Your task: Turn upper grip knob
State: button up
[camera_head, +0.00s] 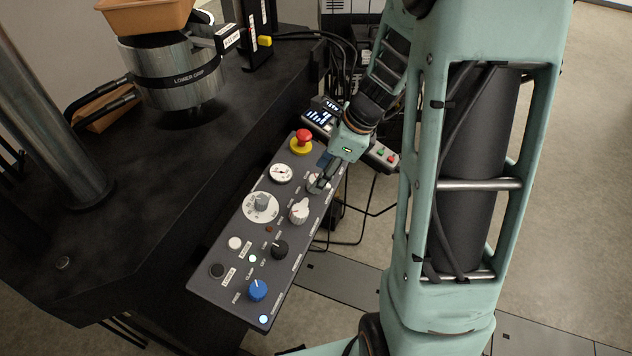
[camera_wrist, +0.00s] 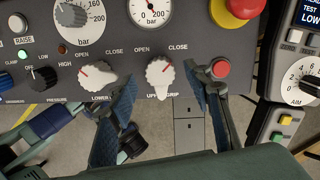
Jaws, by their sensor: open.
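The upper grip knob (camera_wrist: 160,74) is a white ribbed knob on the dark control panel (camera_wrist: 60,112), between OPEN and CLOSE labels. A small red mark shows near its upper right edge. My gripper (camera_wrist: 160,80) is open, with one blue-padded finger to each side of the knob; I cannot tell whether either finger touches it. The right finger is close to a red button (camera_wrist: 221,68). In the head view my gripper (camera_head: 320,185) is at the panel's right edge and largely covers the upper grip knob.
The similar lower grip knob (camera_wrist: 97,75) is just left of my left finger. A red emergency stop (camera_head: 302,138) and a gauge (camera_head: 281,173) stand farther up the panel. A display box (camera_head: 322,112) is beyond my gripper. A blue knob (camera_head: 257,290) is at the near end.

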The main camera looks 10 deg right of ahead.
jog(key=shift+b+x, duration=0.35)
jog(key=shift+x, duration=1.5)
jog(key=c, duration=1.1)
jog(key=shift+c, duration=0.2)
